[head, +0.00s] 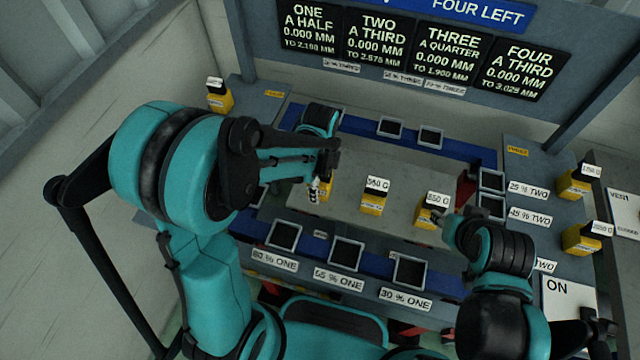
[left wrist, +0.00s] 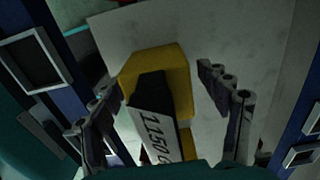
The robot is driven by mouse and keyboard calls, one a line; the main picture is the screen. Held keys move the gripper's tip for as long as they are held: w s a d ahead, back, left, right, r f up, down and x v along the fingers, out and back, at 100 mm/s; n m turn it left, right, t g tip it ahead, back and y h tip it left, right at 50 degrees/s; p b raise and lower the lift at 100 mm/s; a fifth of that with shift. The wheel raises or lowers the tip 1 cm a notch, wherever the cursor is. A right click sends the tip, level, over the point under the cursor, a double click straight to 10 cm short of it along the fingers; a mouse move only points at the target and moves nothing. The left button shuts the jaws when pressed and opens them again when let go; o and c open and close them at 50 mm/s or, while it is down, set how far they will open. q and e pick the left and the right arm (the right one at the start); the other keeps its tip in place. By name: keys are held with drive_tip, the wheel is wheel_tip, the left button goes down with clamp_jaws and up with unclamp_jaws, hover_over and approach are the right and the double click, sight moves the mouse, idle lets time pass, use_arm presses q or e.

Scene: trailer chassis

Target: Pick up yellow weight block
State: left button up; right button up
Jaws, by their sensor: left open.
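A yellow weight block with a black face and a white label that seems to read 1150 G (left wrist: 158,75) sits between the spread fingers of my left gripper (left wrist: 156,84) in the left wrist view. Clear gaps show beside the block. In the head view my left gripper (head: 318,186) is over this block (head: 326,188) and partly hides it. Two more yellow blocks, labelled 550 G (head: 374,202) and 850 G (head: 428,216), stand to its right on the grey plate. My right gripper (head: 446,232) is beside the 850 G block; its fingers are too unclear to judge.
The grey plate (head: 400,170) lies inside a blue frame with square black holders (head: 346,254). More yellow blocks stand at the back left (head: 219,98) and right edge (head: 576,184). A display board (head: 430,60) rises behind.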

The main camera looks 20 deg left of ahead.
use_arm(q)
clamp_jaws()
drive_tip(key=shift+r, duration=0.1)
